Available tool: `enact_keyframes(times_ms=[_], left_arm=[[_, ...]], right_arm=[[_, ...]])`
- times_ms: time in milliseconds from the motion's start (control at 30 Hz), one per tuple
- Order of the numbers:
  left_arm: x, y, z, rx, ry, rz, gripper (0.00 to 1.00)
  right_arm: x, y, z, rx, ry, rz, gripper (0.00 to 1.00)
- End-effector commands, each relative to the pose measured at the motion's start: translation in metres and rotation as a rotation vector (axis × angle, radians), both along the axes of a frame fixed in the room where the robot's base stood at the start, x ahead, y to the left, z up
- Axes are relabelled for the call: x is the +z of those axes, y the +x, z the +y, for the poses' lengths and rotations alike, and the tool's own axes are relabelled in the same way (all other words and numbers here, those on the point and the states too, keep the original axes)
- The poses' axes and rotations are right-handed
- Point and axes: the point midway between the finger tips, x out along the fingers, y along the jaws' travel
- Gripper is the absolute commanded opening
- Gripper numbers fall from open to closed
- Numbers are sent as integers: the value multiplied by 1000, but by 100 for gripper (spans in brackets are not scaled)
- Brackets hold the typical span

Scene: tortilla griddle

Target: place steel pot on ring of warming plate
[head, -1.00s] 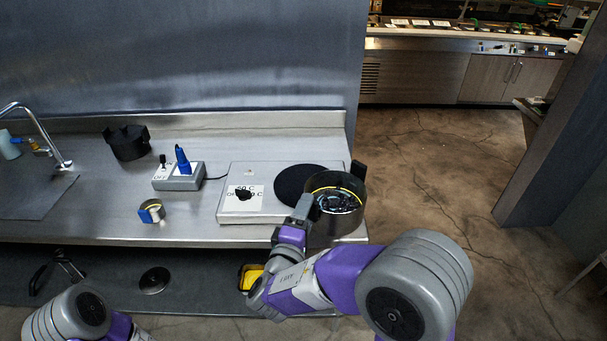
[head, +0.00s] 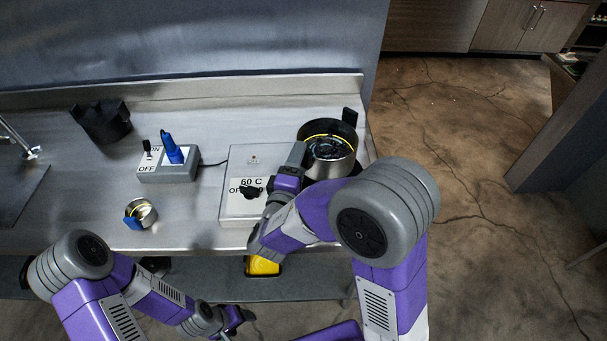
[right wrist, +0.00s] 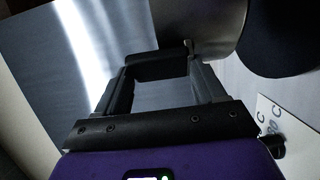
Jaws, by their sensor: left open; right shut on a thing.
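The steel pot (head: 338,167) has dark contents, a yellow band inside its rim and black handles. It is upright at the right end of the warming plate (head: 239,205). In the head view it hides the plate's black ring. The right wrist view shows the ring (right wrist: 283,38) beside and partly behind the pot wall (right wrist: 205,22); whether the pot touches it, I cannot tell. My right gripper (head: 297,156) is shut on the pot's near black handle (right wrist: 156,66). My left gripper (head: 236,318) is open and empty, low in front of the counter.
A switch box (head: 168,171) with a blue plug is left of the plate, its cable running to it. A small steel cup (head: 143,214) with a blue handle is in front. A black holder (head: 103,123) stands at the back left. A yellow item (head: 263,265) is on the lower shelf.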

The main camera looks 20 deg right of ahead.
Motion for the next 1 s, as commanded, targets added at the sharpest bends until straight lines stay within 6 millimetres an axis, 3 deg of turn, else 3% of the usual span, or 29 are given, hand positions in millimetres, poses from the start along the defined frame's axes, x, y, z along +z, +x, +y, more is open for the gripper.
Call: enact_keyframes(times_ms=[500, 867, 900, 1000], left_arm=[[-13, 0, 0, 0, 0, 0, 66], [-15, 0, 0, 0, 0, -1, 66], [-14, 0, 0, 0, 0, -1, 66], [-14, 0, 0, 0, 0, -1, 66]], right_arm=[[-54, 0, -1, -1, -4, -4, 0], [-56, 0, 0, 0, -1, -7, 0], [-58, 0, 0, 0, 2, -1, 74], [-57, 0, 0, 0, 1, -2, 90]])
